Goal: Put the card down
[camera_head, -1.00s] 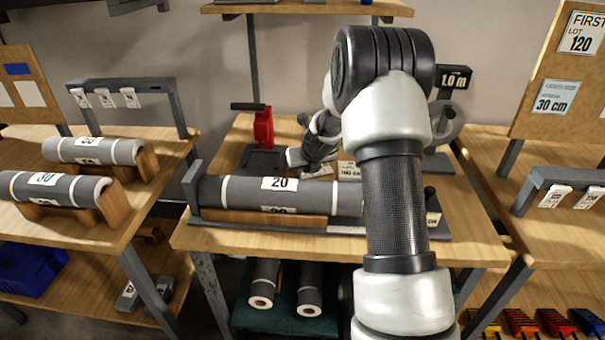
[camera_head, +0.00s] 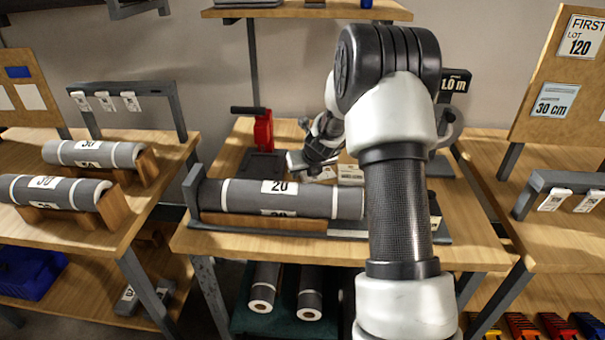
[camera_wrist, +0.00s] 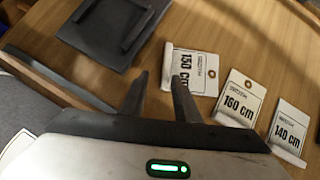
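In the wrist view a white card marked 150 cm (camera_wrist: 198,76) lies on the wooden table, with a raised white strip along its left edge. My gripper (camera_wrist: 159,76) is just above it, its two dark fingers apart, one on each side of that strip. The right finger covers part of the card. I see no finger pressing on the strip. Cards marked 160 cm (camera_wrist: 239,103) and 140 cm (camera_wrist: 288,132) lie in a row to its right. In the head view my gripper (camera_head: 308,166) is low over the middle table, partly hidden by my arm.
A grey roll marked 20 (camera_head: 240,196) lies in a cradle along the table's front. A dark stand with a red part (camera_head: 263,130) is left of my gripper; its dark base (camera_wrist: 110,28) shows in the wrist view. A 1.0 m sign (camera_head: 453,84) stands behind right.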

